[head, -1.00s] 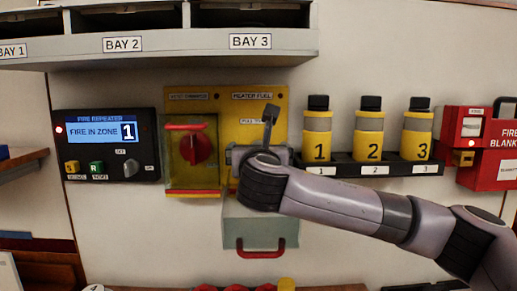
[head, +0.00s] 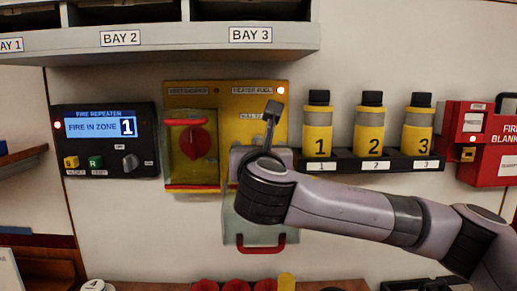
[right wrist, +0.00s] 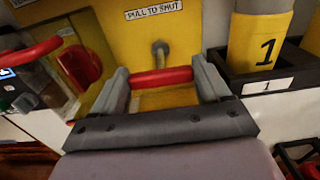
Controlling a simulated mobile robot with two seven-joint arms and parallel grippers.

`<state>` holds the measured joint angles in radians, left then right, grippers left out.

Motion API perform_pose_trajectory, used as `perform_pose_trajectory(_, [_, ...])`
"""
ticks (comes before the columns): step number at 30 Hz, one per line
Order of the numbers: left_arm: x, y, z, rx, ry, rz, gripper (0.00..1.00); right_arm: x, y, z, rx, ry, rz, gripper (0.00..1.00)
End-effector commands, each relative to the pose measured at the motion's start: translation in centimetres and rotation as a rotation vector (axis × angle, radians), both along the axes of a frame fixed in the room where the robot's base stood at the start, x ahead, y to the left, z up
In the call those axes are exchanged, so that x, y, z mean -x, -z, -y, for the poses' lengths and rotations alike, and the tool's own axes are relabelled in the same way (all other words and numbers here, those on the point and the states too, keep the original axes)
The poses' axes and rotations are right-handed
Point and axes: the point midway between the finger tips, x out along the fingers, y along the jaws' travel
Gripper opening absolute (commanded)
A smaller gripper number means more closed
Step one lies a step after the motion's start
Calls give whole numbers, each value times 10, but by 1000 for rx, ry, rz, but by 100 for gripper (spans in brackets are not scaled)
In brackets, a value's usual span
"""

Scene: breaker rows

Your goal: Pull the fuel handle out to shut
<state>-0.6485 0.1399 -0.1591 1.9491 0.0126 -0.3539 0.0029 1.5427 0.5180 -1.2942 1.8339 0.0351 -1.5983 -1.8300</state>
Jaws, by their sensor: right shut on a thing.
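The yellow heater fuel panel (head: 262,128) is on the wall under the BAY 3 label. In the right wrist view the fuel handle (right wrist: 161,78) is a red crossbar on a metal stem, below a "PULL TO SHUT" label (right wrist: 154,9). My right gripper (right wrist: 160,73) is shut on the crossbar, one finger at each end. The stem shows between the bar and the panel. In the head view my right gripper and wrist (head: 262,160) hide the handle. A small lamp (head: 280,90) beside the heater fuel label is lit. My left gripper is not in view.
A clear cover (head: 177,153) with a red knob (head: 195,143) is close on the left. A rack (head: 345,160) of yellow bottles is close on the right. A shelf (head: 185,40) juts out above.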

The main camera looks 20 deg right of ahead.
Motion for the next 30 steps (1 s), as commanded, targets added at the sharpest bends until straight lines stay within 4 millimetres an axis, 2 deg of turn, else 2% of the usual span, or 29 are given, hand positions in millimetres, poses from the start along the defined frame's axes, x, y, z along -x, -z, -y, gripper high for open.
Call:
perform_pose_trajectory(6, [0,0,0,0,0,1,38,1,3,-2,1,-3,-4,21])
perform_pose_trajectory(7, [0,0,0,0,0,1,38,1,3,-2,1,-3,-5,79])
perform_pose_trajectory(9, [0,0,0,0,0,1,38,1,3,-2,1,-4,-5,100])
perform_pose_trajectory(16, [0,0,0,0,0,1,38,1,2,-1,0,-2,-4,100])
perform_pose_trajectory(20, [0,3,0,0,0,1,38,9,3,-4,0,-5,-2,100])
perform_pose_trajectory(30, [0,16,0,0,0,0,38,57,3,-18,0,-6,-2,100])
